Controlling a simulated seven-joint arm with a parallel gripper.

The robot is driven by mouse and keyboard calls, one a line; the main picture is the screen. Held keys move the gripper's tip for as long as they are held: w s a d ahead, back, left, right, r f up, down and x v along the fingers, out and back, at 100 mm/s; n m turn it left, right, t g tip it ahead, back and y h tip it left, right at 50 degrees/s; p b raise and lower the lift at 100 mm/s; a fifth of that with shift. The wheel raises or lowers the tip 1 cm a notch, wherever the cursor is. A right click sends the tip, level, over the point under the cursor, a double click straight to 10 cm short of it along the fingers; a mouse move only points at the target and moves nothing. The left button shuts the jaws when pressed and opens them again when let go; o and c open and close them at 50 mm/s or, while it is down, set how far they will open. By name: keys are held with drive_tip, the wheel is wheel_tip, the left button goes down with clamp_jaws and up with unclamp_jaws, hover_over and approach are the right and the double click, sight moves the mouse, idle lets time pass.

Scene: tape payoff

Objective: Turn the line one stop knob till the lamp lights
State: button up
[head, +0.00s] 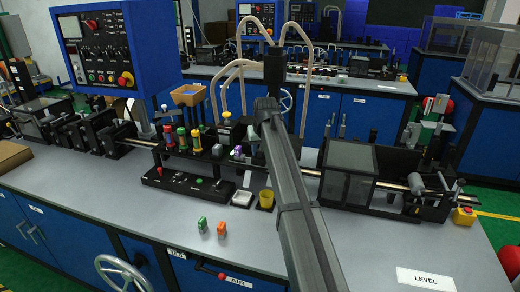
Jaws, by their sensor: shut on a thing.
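My arm (293,190) reaches from the bottom edge up over the middle of the bench. Its far end hides what lies behind and under it; I cannot make out my gripper's fingers or what they are on. A red stop knob on a yellow box (464,216) stands at the bench's right end, apart from my arm. Another red knob (127,79) is on the blue control panel (100,45) at upper left.
A green block (202,224) and an orange block (221,229) lie on the front bench. Machines line the back; the bench front is mostly clear.

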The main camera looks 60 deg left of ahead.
drive_tip(key=o, duration=1)
drive_tip(key=shift+o, duration=0.2)
drive_tip(key=shift+r, duration=0.1)
drive_tip(key=v, duration=1.3)
drive_tip(key=shift+d+r, duration=0.25)
